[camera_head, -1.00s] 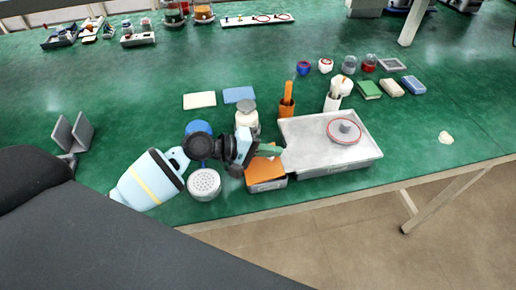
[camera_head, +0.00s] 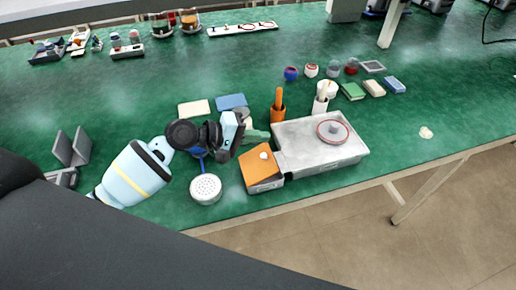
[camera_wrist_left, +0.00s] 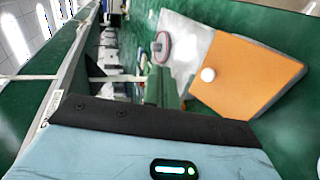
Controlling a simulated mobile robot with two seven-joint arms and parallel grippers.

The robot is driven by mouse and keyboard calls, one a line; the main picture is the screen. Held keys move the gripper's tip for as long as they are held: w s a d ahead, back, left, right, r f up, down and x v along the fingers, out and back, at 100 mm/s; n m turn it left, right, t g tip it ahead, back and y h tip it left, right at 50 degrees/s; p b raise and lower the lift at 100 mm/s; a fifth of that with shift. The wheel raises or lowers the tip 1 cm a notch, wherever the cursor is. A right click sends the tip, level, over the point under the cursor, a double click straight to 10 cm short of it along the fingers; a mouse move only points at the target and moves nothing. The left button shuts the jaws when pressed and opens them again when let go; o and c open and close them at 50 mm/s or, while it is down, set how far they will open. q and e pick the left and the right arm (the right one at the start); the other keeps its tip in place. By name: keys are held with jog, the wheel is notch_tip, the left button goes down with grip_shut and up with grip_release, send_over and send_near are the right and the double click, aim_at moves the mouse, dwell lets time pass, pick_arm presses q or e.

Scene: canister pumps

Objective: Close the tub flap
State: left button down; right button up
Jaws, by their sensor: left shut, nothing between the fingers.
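The tub (camera_head: 266,186) is a small grey box at the front of the green table, against the left end of a grey tray. Its orange flap (camera_head: 258,174) lies over the top, with a white knob (camera_head: 264,155) near its back edge. The flap looks down or almost down; I cannot tell if it is flush. In the left wrist view the flap (camera_wrist_left: 250,78) and knob (camera_wrist_left: 208,75) show on the right. My left gripper (camera_head: 257,136) is shut and empty, just behind and above the flap, apart from it. Its greenish fingers (camera_wrist_left: 160,86) show in the wrist view. My right gripper is not in view.
The grey tray (camera_head: 345,158) right of the tub bears a red-rimmed round lid (camera_head: 333,131). A white perforated canister (camera_head: 206,189) stands left of the tub. The table's front edge is close; its right part is mostly clear.

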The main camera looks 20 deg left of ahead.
pick_arm(q)
notch_tip(320, 180, up, 6)
jog(key=shift+s+a, duration=0.3)
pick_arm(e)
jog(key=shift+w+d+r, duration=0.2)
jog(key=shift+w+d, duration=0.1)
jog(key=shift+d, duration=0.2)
